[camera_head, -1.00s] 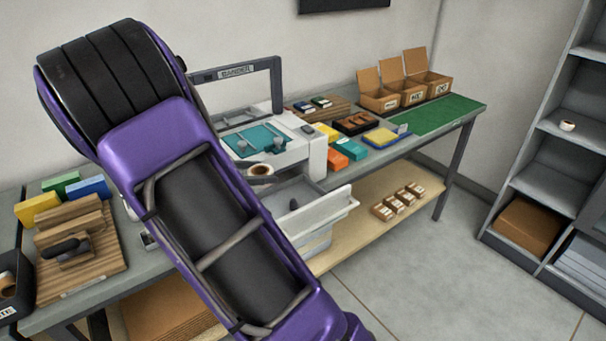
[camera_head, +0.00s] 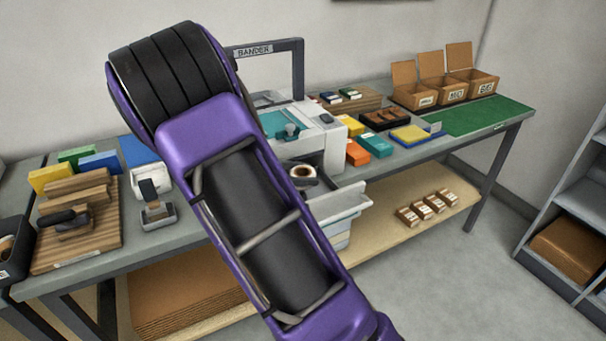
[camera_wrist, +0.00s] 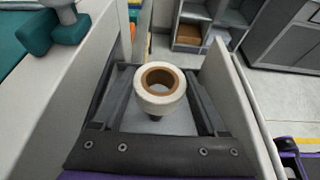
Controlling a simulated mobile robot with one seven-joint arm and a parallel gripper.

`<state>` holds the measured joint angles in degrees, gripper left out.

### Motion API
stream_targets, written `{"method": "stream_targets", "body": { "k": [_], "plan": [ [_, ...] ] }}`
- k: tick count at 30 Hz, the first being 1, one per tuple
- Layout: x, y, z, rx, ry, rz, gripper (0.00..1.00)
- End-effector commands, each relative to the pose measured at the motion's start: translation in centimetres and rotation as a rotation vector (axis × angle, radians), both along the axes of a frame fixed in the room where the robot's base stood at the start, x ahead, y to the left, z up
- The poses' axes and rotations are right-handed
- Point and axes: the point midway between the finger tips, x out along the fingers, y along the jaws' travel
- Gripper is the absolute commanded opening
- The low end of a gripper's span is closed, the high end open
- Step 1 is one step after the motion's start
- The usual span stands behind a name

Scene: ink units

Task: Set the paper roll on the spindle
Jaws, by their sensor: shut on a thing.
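The paper roll (camera_wrist: 160,101), white with a brown core, lies between the dark fingers of my gripper (camera_wrist: 162,92) in the wrist view. My gripper is shut on it. The roll also shows in the head view (camera_head: 303,171), beside my purple arm and over the bander's open white drawer (camera_head: 345,203). The roll's axis looks near upright, hole facing the wrist camera. A small dark stub shows under the roll's near edge in the wrist view. I cannot tell whether it is the spindle or whether the core is around it.
The bander (camera_head: 328,137) stands behind the drawer. Drawer walls rise on both sides of my gripper in the wrist view. Colored boxes, a green mat (camera_head: 480,116) and open cartons (camera_head: 443,90) fill the bench's right side. A wooden board and a stamp-like tool (camera_head: 157,208) are left.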

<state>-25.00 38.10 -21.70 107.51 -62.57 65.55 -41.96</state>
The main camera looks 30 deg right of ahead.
Motion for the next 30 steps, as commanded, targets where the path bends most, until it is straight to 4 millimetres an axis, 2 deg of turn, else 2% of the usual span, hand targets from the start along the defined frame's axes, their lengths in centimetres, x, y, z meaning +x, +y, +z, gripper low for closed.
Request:
{"method": "stream_targets", "body": {
  "k": [9,15,30],
  "plan": [
    [0.0,0.0,-3.4,0.0,0.0,0.0,0.19],
    [0.0,0.0,-5.0,0.0,-0.001,0.0,0.19],
    [0.0,0.0,-5.2,0.0,0.0,0.0,0.19]
  ]
}}
